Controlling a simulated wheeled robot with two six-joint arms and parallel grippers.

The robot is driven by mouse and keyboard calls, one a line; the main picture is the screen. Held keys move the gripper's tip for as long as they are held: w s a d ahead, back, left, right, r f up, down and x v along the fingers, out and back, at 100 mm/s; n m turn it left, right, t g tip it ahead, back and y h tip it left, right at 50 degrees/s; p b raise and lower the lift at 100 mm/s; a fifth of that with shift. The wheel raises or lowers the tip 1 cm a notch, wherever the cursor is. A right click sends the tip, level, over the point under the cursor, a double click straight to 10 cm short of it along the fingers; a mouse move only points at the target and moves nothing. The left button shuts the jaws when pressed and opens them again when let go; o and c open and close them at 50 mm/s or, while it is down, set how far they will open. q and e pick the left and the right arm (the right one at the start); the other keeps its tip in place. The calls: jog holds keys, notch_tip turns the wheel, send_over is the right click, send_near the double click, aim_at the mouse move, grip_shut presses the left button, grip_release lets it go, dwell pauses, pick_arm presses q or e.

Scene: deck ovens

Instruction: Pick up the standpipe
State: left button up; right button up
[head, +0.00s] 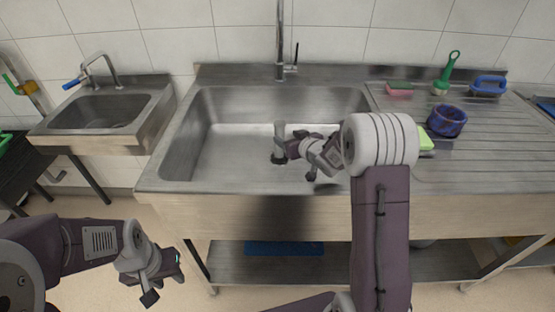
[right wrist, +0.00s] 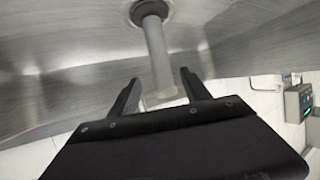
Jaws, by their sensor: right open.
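The standpipe (head: 280,131) is a grey upright tube standing at the drain in the large sink. In the right wrist view the standpipe (right wrist: 158,52) runs from the dark drain at the top down to its free end between my fingers. My right gripper (head: 293,162) is over the sink beside the pipe. In its wrist view the right gripper (right wrist: 160,90) is open, with one finger on each side of the pipe's end; I cannot tell whether either touches. My left gripper (head: 166,284) is open and empty, low in front of the sink unit.
The large steel sink (head: 245,187) has a tall faucet (head: 280,45) behind it. The drainboard (head: 470,165) on the right holds a blue pot (head: 446,120), a green brush (head: 446,75) and sponges. A small hand sink (head: 155,92) stands at the left.

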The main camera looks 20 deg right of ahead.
aim_at(282, 135)
jog(key=shift+a, duration=0.1)
jog(key=shift+w+a+f, duration=0.1)
jog(key=shift+w+a, duration=0.1)
jog(key=shift+w, duration=0.1)
jog(key=x, duration=0.3)
jog(key=shift+w+d, duration=0.1)
jog(key=b+x, duration=0.1)
jog(key=x, duration=0.4)
jog(key=shift+w, duration=0.2)
jog(key=shift+s, duration=0.1)
jog(key=shift+c, duration=0.4)
grip_shut()
dwell(0.4)
